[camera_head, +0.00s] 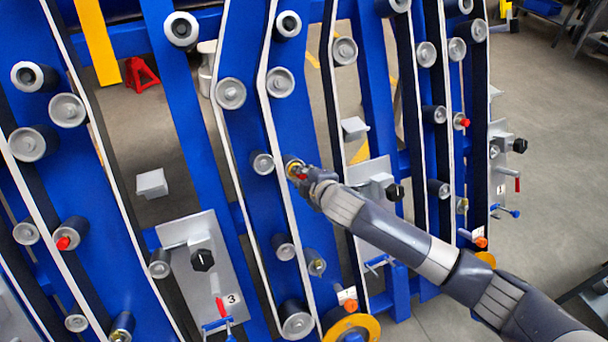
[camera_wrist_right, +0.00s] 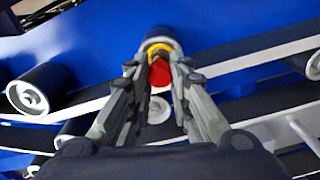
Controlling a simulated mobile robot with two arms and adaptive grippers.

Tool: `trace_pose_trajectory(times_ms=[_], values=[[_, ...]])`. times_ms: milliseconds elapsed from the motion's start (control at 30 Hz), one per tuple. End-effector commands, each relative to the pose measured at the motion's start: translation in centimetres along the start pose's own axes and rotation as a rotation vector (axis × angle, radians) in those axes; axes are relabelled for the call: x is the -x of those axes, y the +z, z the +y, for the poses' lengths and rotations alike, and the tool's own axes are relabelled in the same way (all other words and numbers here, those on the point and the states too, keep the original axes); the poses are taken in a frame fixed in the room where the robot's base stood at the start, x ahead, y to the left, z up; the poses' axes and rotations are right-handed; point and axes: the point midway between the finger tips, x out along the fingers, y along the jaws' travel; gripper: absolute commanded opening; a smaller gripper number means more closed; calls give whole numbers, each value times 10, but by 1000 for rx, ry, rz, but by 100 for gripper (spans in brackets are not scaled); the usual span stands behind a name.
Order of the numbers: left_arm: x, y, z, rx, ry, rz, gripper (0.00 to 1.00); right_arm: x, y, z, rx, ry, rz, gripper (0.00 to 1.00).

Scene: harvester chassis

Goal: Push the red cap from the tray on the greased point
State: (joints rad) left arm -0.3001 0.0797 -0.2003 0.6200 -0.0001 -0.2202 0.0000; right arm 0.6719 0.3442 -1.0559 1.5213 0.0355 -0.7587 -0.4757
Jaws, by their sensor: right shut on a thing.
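My right gripper (camera_head: 303,174) reaches in from the lower right to a roller end on a blue beam. In the right wrist view its two fingers (camera_wrist_right: 160,72) are closed on a red cap (camera_wrist_right: 160,74), one finger on each side. The cap lies in line with a yellow-ringed roller end (camera_wrist_right: 158,48) just beyond it, also visible in the head view (camera_head: 291,162). I cannot tell whether the cap touches the roller end. In the head view the cap is mostly hidden by the fingers. My left gripper is not in view. I cannot make out a tray.
Other red caps sit on a roller at the left (camera_head: 63,243) and one at the right (camera_head: 465,122). Blue beams, belts and several grey rollers surround my gripper. A metal plate marked 3 (camera_head: 232,270) stands at the lower left. Open floor (camera_head: 560,130) lies at the right.

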Motion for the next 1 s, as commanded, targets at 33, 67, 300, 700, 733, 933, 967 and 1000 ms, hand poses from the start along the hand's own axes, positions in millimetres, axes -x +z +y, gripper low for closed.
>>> trace_pose_trajectory(times_ms=[33,67,300,700,733,933,967,1000], values=[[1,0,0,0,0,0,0,0,0,0,0,0,0,10],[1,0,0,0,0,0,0,0,0,0,0,0,0,10],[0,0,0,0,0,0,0,0,0,0,0,0,1,10],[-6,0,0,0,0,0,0,-9,-1,-1,-1,0,2,10],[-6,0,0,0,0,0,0,-10,0,-1,-1,0,2,10],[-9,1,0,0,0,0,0,-15,0,0,-1,1,1,10],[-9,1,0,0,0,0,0,-15,0,0,-1,1,1,10],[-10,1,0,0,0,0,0,-16,0,0,-1,1,1,10]])
